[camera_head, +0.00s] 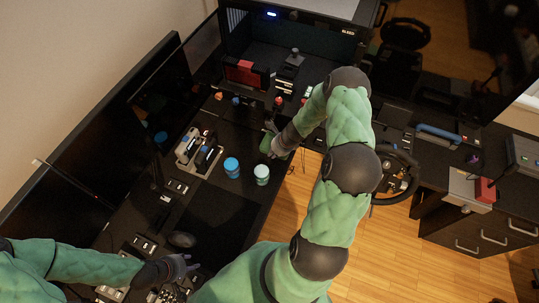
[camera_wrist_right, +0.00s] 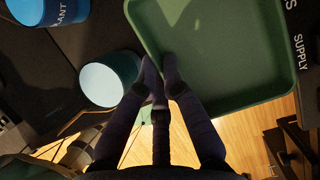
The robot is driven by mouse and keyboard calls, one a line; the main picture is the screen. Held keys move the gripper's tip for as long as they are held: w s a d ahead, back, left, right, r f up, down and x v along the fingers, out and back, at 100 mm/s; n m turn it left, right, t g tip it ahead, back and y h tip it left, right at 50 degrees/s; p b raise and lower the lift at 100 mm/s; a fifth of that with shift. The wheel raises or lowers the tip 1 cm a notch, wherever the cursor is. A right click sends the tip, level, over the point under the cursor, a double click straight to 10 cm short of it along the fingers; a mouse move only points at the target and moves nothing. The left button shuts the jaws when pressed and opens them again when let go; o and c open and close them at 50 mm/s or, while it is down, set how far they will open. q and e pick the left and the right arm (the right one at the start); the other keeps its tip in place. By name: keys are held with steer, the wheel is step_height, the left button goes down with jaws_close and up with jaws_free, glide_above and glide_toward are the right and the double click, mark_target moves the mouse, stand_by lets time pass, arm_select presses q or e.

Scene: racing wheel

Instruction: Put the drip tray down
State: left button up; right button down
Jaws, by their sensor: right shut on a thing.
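The drip tray is a green, shallow, rimmed tray (camera_wrist_right: 225,50) that fills the upper right of the right wrist view. My right gripper (camera_wrist_right: 160,75) is shut on its near left edge. I cannot tell whether the tray touches the desk. My left gripper (camera_head: 188,266) is empty, with fingers apart, low over the desk at the lower left.
A blue cup (camera_head: 231,167) and a pale-topped teal cup (camera_head: 262,174) stand left of the tray. A steering wheel (camera_head: 397,175) is to the right. The dark mat (camera_head: 205,225) is mostly clear.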

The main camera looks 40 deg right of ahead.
glide_above(266, 159)
steer(key=s, duration=0.2)
steer(key=shift+w+d+f, duration=0.15)
steer(key=shift+d+f, duration=0.1)
steer(key=shift+f, duration=0.85)
steer(key=shift+w+d+f, duration=0.1)
steer(key=shift+d+f, duration=0.1)
steer(key=shift+f, duration=0.85)
arm_select(q)
step_height(266, 159, down, 3)
steer(key=b, duration=0.3)
steer(key=shift+f, duration=0.1)
arm_select(e)
step_height(266, 159, down, 3)
steer(key=shift+w+f, duration=0.1)
steer(key=shift+f, duration=0.05)
arm_select(q)
steer(key=shift+f, duration=0.1)
arm_select(e)
steer(key=shift+f, duration=0.1)
steer(key=c, duration=1.4)
jaws_free()
